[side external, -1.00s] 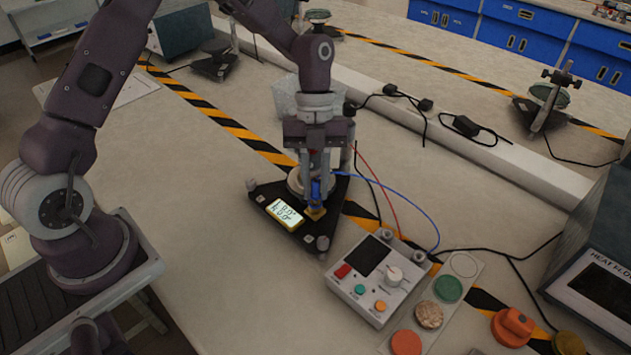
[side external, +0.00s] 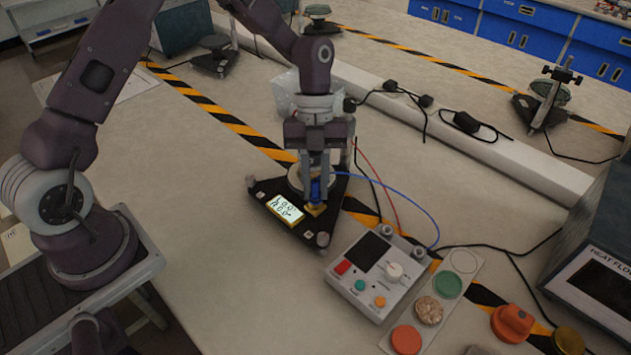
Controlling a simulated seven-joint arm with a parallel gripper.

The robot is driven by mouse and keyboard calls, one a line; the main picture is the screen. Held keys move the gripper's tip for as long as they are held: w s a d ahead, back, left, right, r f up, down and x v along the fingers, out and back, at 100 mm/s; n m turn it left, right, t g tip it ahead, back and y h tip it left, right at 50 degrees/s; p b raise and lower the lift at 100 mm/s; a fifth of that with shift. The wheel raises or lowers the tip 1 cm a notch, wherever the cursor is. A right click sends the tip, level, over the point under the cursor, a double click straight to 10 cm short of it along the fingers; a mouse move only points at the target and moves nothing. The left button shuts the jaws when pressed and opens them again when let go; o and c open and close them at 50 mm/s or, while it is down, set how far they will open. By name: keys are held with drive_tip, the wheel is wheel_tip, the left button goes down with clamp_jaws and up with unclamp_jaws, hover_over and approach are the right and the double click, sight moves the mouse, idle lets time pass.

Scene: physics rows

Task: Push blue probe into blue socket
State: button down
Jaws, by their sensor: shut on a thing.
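The blue probe (side external: 316,191) is upright between the fingers of my gripper (side external: 318,180), which is shut on it. A blue cable (side external: 400,187) runs from the probe to the grey control box. The probe's lower end is at a small yellow-gold block (side external: 316,209) on the black triangular base (side external: 262,190). The blue socket itself is hidden by the probe and fingers, so I cannot tell how deep the probe sits. A yellow-framed display (side external: 285,209) lies on the base beside it.
The grey control box (side external: 377,275) with dial and buttons stands just right of the base. A red cable (side external: 376,178) runs behind. A tray of coloured discs (side external: 448,284) lies further right. The bench left of the base is clear.

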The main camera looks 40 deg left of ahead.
drive_tip(key=shift+f, duration=0.15)
drive_tip(key=c, duration=1)
unclamp_jaws()
drive_tip(key=shift+r, duration=3.75)
